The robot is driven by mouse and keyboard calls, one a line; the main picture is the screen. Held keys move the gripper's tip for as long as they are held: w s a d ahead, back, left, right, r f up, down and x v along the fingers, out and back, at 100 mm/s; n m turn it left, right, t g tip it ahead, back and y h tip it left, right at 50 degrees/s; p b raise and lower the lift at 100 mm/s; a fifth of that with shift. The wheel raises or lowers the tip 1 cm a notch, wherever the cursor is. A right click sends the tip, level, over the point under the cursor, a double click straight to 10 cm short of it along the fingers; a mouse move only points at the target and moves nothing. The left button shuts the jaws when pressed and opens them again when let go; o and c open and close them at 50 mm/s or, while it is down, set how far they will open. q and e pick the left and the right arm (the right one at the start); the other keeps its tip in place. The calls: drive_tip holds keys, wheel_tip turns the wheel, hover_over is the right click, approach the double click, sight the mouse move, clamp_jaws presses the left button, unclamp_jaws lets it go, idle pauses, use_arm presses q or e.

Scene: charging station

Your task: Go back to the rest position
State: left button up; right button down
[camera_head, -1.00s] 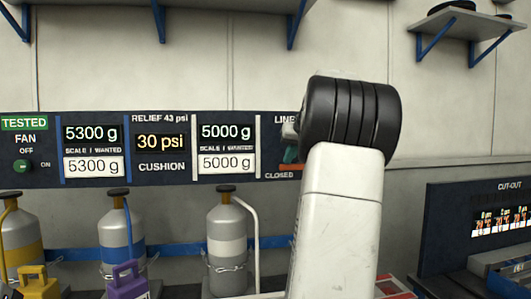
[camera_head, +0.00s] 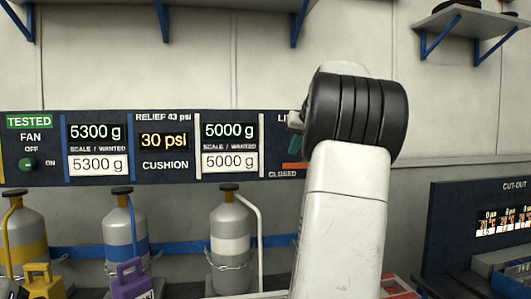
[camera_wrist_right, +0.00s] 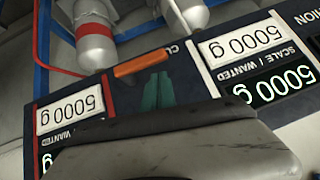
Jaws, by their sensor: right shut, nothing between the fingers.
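My right arm rises in front of the wall panel in the head view, its black wrist joint over the panel's right part. My right gripper (camera_head: 293,145) shows only in part left of that joint; its teal fingertips are just above the orange handle (camera_head: 294,166). In the right wrist view, the fingertips (camera_wrist_right: 157,92) are together and empty, beside the orange handle (camera_wrist_right: 143,63). The handle lies across, above the word CLOSED. My left gripper is not in view.
The panel (camera_head: 105,179) shows 5300 g, 30 psi and 5000 g. Chained gas cylinders (camera_head: 231,236) stand below it. A purple weight (camera_head: 130,280) is at the lower left. The cut-out panel (camera_head: 455,215) is at the right.

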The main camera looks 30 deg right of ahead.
drive_tip(key=d+v, duration=0.1)
drive_tip(key=v, duration=0.5)
drive_tip(key=s+a+f+n+y, duration=0.1)
drive_tip(key=s+a+f, duration=0.15)
drive_tip(key=a, duration=0.45)
drive_tip(key=s+a+f+g, duration=0.1)
drive_tip(key=s+a+f, duration=0.1)
drive_tip(key=a+f, duration=0.35)
drive_tip(key=s+a+f+n+y, duration=0.1)
drive_tip(key=s+a, duration=0.1)
drive_tip(key=a, duration=0.6)
drive_tip(key=s+a+f+n+g+y, duration=0.1)
drive_tip(key=s+a+f+n+g, duration=0.1)
drive_tip(key=s+a+f, duration=1.2)
wheel_tip(320, 180, down, 3)
drive_tip(key=shift+s+a+f+n, duration=0.2)
drive_tip(key=shift+a+n, duration=0.05)
drive_tip(key=shift+n, duration=0.25)
